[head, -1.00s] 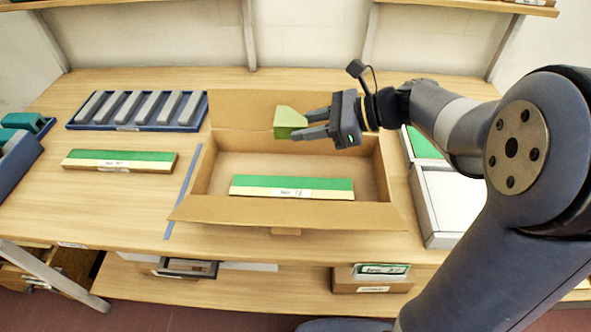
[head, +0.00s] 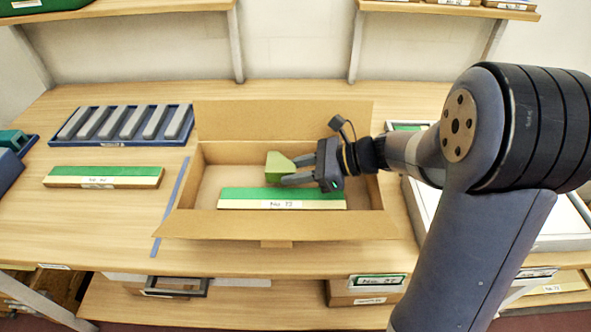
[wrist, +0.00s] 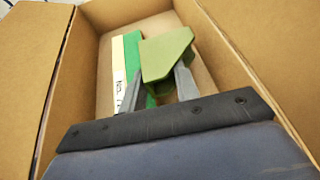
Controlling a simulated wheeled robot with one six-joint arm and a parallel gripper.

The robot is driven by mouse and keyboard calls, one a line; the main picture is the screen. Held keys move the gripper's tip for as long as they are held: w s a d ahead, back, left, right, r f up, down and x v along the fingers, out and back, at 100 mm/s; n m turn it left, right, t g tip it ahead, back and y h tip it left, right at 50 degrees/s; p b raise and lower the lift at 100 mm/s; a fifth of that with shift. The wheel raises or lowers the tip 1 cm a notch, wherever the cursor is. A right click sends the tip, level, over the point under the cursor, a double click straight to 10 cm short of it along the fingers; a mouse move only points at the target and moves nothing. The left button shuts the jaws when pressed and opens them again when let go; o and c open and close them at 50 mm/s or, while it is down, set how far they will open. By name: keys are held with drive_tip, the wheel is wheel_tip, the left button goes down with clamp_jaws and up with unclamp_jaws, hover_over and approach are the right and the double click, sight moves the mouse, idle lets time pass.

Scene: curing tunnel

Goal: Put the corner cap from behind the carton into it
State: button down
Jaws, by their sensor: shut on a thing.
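My gripper (head: 290,174) is shut on the green corner cap (head: 276,165), a small block with a slanted face. The cap also shows between the fingertips in the wrist view (wrist: 166,56). The open cardboard carton (head: 270,225) stands on the bench with its flaps spread. The gripper and cap are inside the carton's outline, over its rear middle part. A long green and cream piece with a white label (head: 283,198) lies on the carton floor, in front of the cap. I cannot tell whether the cap touches the floor or that piece.
A blue tray of grey bars (head: 123,125) stands at the back left. Another green and cream piece (head: 103,177) lies left of the carton, with a blue strip (head: 170,208) between. A light grey tray (head: 565,225) is at the right, partly behind my arm.

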drive_tip(key=shift+f, duration=0.1)
drive_tip(key=shift+f+b, duration=0.35)
drive_tip(key=shift+f, duration=0.15)
drive_tip(key=c, duration=1)
unclamp_jaws()
drive_tip(key=shift+r, duration=0.25)
drive_tip(key=p+v, duration=0.1)
drive_tip(key=v, duration=1.1)
drive_tip(key=shift+r, duration=0.35)
